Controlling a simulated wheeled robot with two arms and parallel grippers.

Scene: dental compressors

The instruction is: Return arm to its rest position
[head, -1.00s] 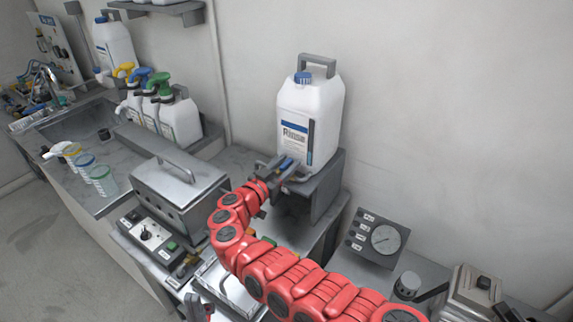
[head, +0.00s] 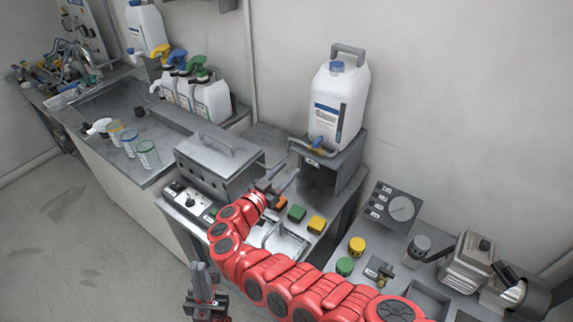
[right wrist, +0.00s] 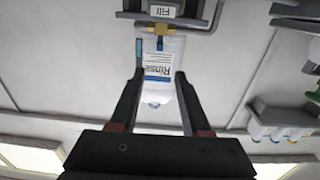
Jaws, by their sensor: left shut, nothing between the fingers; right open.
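My red right arm (head: 270,275) reaches in from the lower right of the head view. Its gripper (head: 286,173) is open and empty, in front of and to the left of the stand under the white Rinse jug (head: 342,103). In the right wrist view, the two fingers (right wrist: 158,80) stand apart with free space between them. The Rinse jug also shows there (right wrist: 163,62), upside down, beyond the fingertips and apart from them. Its tap (head: 318,144) is clear of the gripper. My left gripper (head: 202,278) is low at the bottom of the head view, shut and empty.
A metal box with a handle (head: 218,155) and a switch panel (head: 188,200) lie left of the right gripper. The left floor is clear.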

